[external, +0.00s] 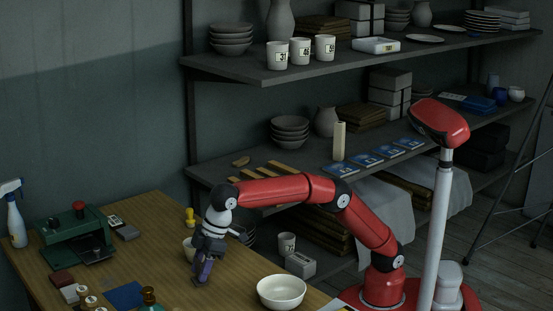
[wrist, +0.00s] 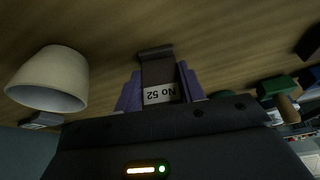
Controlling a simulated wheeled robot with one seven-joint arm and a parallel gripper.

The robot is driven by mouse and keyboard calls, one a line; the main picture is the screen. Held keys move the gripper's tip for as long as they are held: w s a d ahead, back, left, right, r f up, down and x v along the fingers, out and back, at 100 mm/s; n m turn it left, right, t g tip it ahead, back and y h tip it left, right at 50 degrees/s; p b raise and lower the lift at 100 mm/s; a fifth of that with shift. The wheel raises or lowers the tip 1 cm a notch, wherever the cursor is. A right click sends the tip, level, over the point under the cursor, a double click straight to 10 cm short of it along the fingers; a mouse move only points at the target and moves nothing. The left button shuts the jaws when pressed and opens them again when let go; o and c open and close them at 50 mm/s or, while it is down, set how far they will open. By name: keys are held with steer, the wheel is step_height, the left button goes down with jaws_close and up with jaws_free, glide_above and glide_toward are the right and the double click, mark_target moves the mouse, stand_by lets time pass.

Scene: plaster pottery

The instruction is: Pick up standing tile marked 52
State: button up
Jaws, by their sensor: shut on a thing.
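In the wrist view, a dark brown tile (wrist: 158,72) with a white label reading "No 52", upside down in the picture, stands between the two purple fingers of my gripper (wrist: 160,92). The fingers are shut on its two sides. In the external view my gripper (external: 203,271) points down at the wooden table, low over its surface. The tile is hard to make out there, hidden by the fingers. I cannot tell whether the tile touches the table.
A pale cup (wrist: 50,80) stands close beside the gripper. A white bowl (external: 281,291) is to the right on the table. Loaded shelves (external: 235,172) stand behind.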

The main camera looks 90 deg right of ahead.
step_height(320, 180, up, 3)
steer(key=p, duration=0.3)
steer(key=shift+r, duration=0.15)
step_height(320, 180, up, 5)
steer(key=shift+w+a+r, duration=0.1)
steer(key=shift+r, duration=0.7)
